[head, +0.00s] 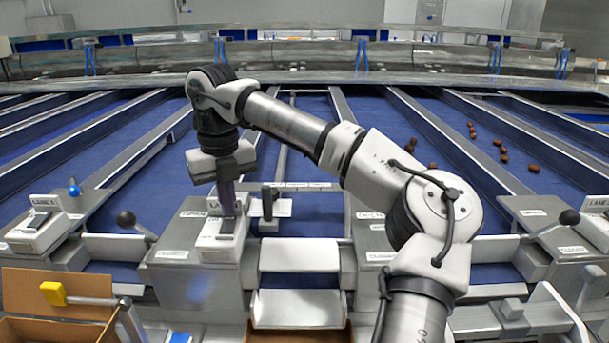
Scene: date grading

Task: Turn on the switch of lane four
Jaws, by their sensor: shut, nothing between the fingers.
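My gripper (229,212) points straight down with its fingers shut and empty. Its tips are at the top of a white switch box (208,241) on a grey housing at the centre left. A dark rocker (228,226) shows on this box just below the fingertips; I cannot tell whether they touch it or which way it is set. The fingers hide part of the box's lane label, so its number is not readable. Another switch box (36,232) stands at the far left, and one more (597,229) is at the right edge.
A yellow-knobbed lever (53,293) is by a cardboard box (30,328). Blue lanes run back between metal rails. Several dates (503,150) lie on the right lane.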

